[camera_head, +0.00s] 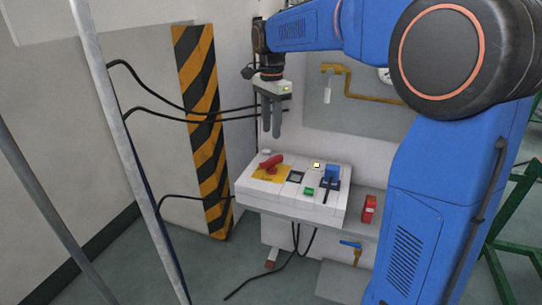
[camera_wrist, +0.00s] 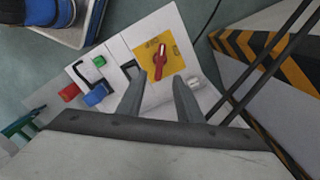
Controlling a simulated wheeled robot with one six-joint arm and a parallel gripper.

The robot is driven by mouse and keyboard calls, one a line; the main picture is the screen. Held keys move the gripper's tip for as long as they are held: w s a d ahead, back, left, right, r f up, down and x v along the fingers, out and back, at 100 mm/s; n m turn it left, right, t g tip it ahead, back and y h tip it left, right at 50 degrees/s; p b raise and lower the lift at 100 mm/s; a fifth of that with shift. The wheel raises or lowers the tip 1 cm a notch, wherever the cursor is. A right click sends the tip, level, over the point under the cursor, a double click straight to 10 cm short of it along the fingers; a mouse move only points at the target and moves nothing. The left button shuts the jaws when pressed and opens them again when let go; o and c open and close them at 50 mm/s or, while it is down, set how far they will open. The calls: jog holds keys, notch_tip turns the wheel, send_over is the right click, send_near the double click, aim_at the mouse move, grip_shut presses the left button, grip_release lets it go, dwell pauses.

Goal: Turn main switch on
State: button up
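The main switch is a red rotary handle (camera_head: 271,162) on a yellow plate (camera_head: 268,174), at the left of a white control panel (camera_head: 320,209). In the wrist view the red handle (camera_wrist: 159,61) sits on its yellow plate (camera_wrist: 173,53), beyond the fingertips and between their directions. My gripper (camera_head: 271,136) hangs above the panel, pointing down, apart from the handle. In the wrist view my gripper (camera_wrist: 158,82) has its two fingers spread with nothing between them.
The panel also bears a green button (camera_head: 309,191) and a blue-handled lever (camera_head: 332,173). A red box (camera_head: 369,208) lies on the ledge to the right. A striped yellow-black post (camera_head: 203,130) and black cables (camera_head: 190,112) are to the left. A grey metal post (camera_head: 125,140) stands nearer.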

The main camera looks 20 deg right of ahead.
aim_at(271, 158)
notch_tip(271, 158, down, 11)
jog(key=shift+r, duration=0.1)
dwell(0.3)
jog(key=shift+c, duration=0.4)
grip_shut()
